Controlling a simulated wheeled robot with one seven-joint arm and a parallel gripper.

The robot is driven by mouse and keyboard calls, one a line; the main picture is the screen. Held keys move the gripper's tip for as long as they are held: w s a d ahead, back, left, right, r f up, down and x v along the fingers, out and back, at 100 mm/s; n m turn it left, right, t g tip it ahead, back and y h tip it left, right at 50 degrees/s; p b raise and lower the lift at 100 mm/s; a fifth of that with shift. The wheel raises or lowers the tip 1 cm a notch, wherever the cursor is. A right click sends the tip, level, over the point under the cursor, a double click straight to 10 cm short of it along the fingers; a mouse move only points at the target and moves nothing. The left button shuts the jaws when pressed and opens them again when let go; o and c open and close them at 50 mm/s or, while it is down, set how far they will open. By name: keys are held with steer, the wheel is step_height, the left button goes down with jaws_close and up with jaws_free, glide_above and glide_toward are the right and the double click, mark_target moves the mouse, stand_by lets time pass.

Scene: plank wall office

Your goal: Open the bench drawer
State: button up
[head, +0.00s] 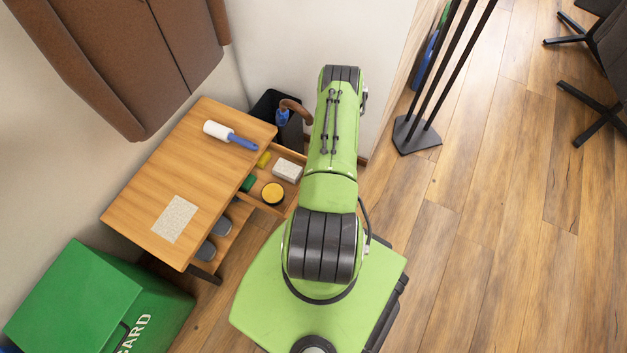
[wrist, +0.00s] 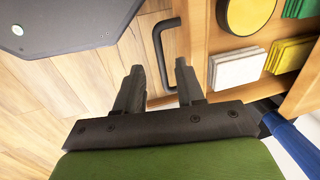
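The wooden bench (head: 190,150) stands against the wall at left in the head view. Its drawer (head: 268,208) is pulled out, with its contents showing. In the wrist view the drawer (wrist: 198,40) is at right, with its dark bar handle (wrist: 158,48) on the front. My gripper (wrist: 158,68) is open and empty. Its two fingers are spread with the lower part of the handle appearing between them; I cannot tell if they touch it. In the head view my arm hides the gripper and handle.
The drawer holds a white block (head: 288,170), a round yellow tin (head: 272,193), and yellow and green pads. A lint roller (head: 230,135) and a speckled sheet (head: 175,219) lie on the bench. A black bin (head: 270,105) stands behind; a green box (head: 90,300) is front left.

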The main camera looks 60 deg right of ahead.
step_height(320, 180, up, 11)
steer(key=s+p, duration=0.2)
steer(key=p, duration=0.1)
steer(key=shift+d, duration=0.1)
